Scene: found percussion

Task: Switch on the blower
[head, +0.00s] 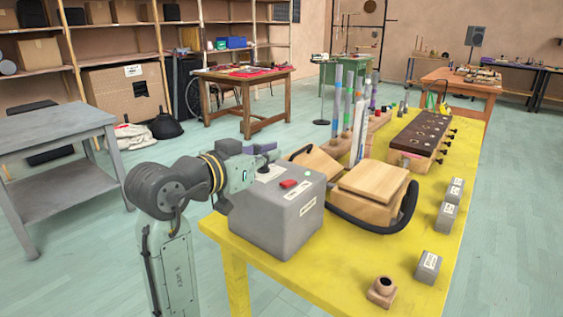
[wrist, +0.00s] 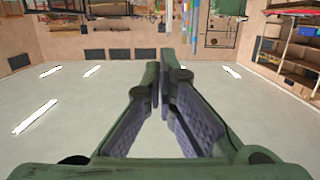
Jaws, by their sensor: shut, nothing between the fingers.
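The blower looks to be the grey box (head: 272,222) with white labels at the near left of the yellow table. A red switch (head: 289,184) sits on its top; I cannot tell its position. A black hose (head: 372,226) curves around the wooden box beside it. My gripper (head: 266,148) is in the air at the back left of the grey box, above its top and apart from the switch. In the wrist view my gripper (wrist: 162,70) has its fingertips together with nothing between them. The blower does not show in the wrist view.
The wooden box (head: 372,184) stands right of the blower. Behind it are upright coloured tubes (head: 337,102) and a dark-topped wooden box (head: 422,135). Small grey blocks (head: 428,266) and a wooden piece with a round collar (head: 382,290) are on the yellow table (head: 340,270).

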